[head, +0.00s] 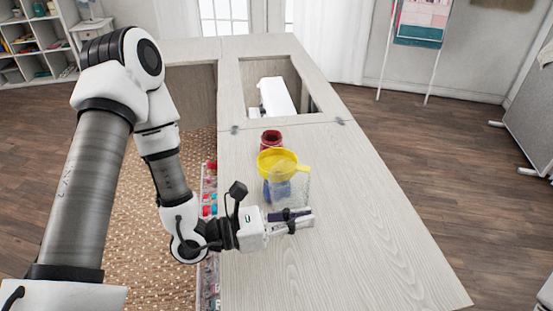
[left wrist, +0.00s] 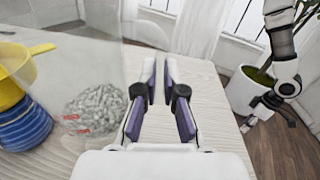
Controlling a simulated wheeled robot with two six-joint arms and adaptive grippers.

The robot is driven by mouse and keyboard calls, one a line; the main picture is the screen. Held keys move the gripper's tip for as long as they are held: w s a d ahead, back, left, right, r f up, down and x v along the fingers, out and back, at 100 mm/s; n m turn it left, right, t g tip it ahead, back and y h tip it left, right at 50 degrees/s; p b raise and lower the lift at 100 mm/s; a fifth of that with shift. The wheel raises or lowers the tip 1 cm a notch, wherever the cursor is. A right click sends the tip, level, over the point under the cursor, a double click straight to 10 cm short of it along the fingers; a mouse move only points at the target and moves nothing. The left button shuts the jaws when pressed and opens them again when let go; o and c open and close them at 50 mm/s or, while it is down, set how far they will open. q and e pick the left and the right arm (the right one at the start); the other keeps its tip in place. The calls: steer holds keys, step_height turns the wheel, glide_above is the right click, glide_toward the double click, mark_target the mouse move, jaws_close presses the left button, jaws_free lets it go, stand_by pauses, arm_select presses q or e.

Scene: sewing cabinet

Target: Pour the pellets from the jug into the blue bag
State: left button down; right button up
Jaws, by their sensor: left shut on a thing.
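The clear jug (head: 300,187) is see-through and upright, with red marks on its side. Grey pellets (left wrist: 95,108) lie in its bottom in the left wrist view. My left gripper (head: 296,221) is at the near side of the jug, shut on it; the clear part between the fingers (left wrist: 160,95) hardly shows. The blue bag (head: 276,190) stands just left of and behind the jug; it also shows in the left wrist view (left wrist: 25,127). A yellow funnel (head: 272,163) sits over the bag's top. My right gripper (left wrist: 270,112) shows small and unclear.
A dark red pot (head: 270,139) stands behind the funnel. A white sewing machine (head: 277,95) sits in the cabinet's recess at the back. The pale tabletop (head: 370,220) is clear to the right. A rack of coloured items (head: 209,195) runs along its left edge.

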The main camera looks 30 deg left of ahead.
mark_target(300, 197)
arm_select(q)
steer(key=r, duration=0.1)
steer(key=w+r+n+p, duration=0.1)
steer(key=r, duration=0.1)
steer(key=r+p, duration=0.1)
steer(key=p, duration=0.1)
steer(key=r+n+p, duration=0.1)
steer(key=shift+a+r+p, duration=0.35)
steer(key=shift+a+r, duration=0.05)
steer(key=w+a+r+n+p, duration=0.6)
steer(key=w+r+n+p, duration=0.1)
steer(key=n+p, duration=0.5)
steer(key=shift+p, duration=0.9)
